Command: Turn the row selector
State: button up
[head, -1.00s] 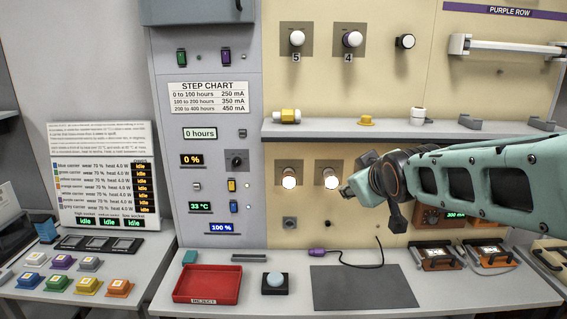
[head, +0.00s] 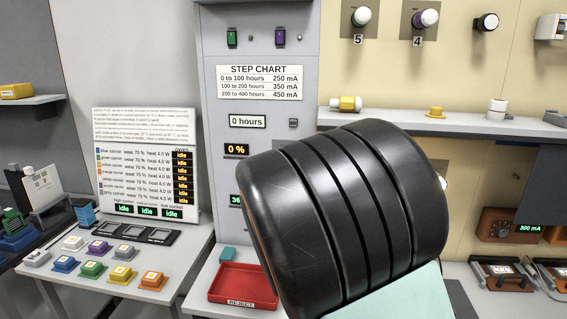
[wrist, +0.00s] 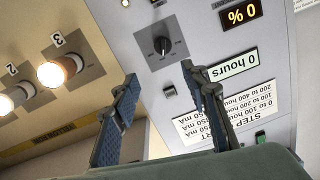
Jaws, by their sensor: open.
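The row selector appears to be the black rotary knob (wrist: 162,44) on a square dark plate on the grey panel. Its label is too small to read. In the wrist view, which is upside down, it shows just above the gap between my fingertips. My gripper (wrist: 158,76) is open and empty, its two blue-grey fingers spread wide. The fingers look apart from the knob, with the left one in front of the cream panel. In the head view my large black arm joint hides the knob and my gripper.
Two lit bulbs (wrist: 60,70) stick out of the cream panel beside the knob. The 0 hours display (wrist: 232,64) and step chart (head: 265,83) are close by. A shelf (head: 395,122) crosses the cream panel. A red reject tray (head: 243,286) lies on the bench below.

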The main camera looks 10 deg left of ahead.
jog(key=w+a+f+m+h+p, duration=0.1)
jog(key=w, duration=1)
jog(key=shift+a+f+m, duration=0.2)
jog(key=shift+a+m, duration=0.05)
jog(key=shift+m, duration=0.05)
jog(key=shift+s, duration=0.1)
jog(key=shift+c, duration=0.2)
grip_shut()
